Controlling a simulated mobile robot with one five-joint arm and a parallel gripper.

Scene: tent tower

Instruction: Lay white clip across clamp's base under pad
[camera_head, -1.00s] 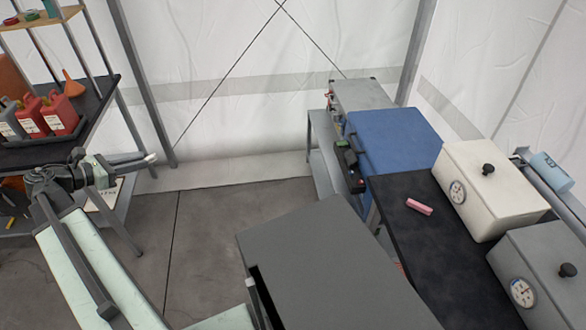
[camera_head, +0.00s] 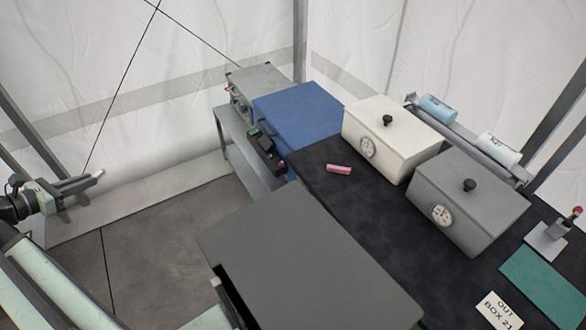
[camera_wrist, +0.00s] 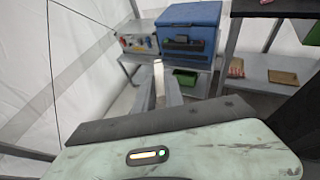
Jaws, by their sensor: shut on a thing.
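My gripper (camera_head: 86,180) is at the left of the head view, over the floor and well away from the bench. It is shut on the white clip (camera_head: 99,173), whose small pale end sticks out past the fingertips. In the wrist view the clip (camera_wrist: 158,72) stands up between the two grey fingers. The clamp (camera_head: 553,232) is at the right edge of the head view on the dark bench, with a pale flat base (camera_head: 542,244) and a red-tipped handle. Its pad is too small to make out.
A blue case (camera_head: 300,120) stands behind.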

